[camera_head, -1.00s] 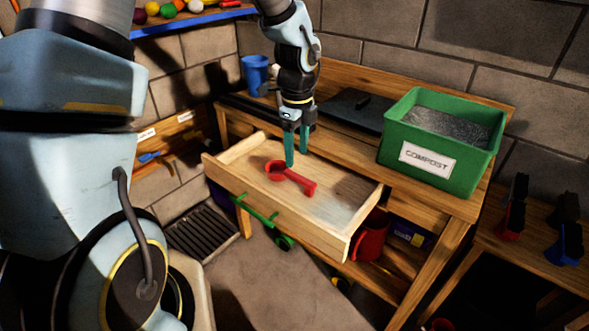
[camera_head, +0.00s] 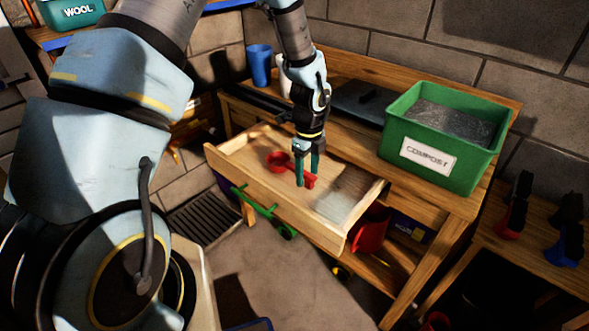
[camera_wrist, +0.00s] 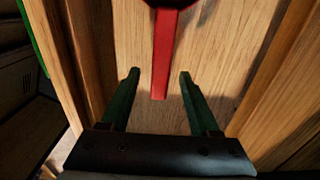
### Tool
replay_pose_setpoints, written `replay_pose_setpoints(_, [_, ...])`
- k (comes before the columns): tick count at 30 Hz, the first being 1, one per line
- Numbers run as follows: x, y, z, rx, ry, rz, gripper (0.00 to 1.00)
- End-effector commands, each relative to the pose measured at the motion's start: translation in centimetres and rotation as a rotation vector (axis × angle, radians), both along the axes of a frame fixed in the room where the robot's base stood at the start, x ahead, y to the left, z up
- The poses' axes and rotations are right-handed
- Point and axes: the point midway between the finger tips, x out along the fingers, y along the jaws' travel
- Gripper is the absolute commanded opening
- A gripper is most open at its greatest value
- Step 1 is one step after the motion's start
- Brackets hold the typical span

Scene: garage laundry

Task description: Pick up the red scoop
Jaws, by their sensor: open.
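The red scoop (camera_head: 277,161) lies in the open wooden drawer (camera_head: 240,174), its round bowl toward the left and its handle toward the right. My gripper (camera_head: 307,182) is over the handle in the head view and partly hides it. In the wrist view the scoop's red handle (camera_wrist: 163,60) runs down from the top edge, and its end lies between the two green fingers of my gripper (camera_wrist: 158,78). The fingers are open, with a gap on each side of the handle. The bowl is mostly cut off at the top of that view.
The drawer's walls enclose the scoop, with bare floor to its right. A green compost bin (camera_head: 442,180) stands on the wooden bench at the right. A blue cup (camera_head: 259,65) stands at the back left. A red object (camera_head: 371,232) sits on the shelf below.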

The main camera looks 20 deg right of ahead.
Motion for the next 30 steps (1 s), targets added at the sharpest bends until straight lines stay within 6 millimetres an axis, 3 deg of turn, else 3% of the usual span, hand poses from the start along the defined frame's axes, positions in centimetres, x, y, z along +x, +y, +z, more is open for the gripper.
replay_pose_setpoints(10, [0.02,-0.01,-0.98,0.000,-0.001,0.000,0.62])
replay_pose_setpoints(27, [0.02,0.01,-0.95,0.000,-0.001,0.000,0.00])
replay_pose_setpoints(30, [0.02,0.01,-0.95,0.000,-0.001,0.001,0.00])
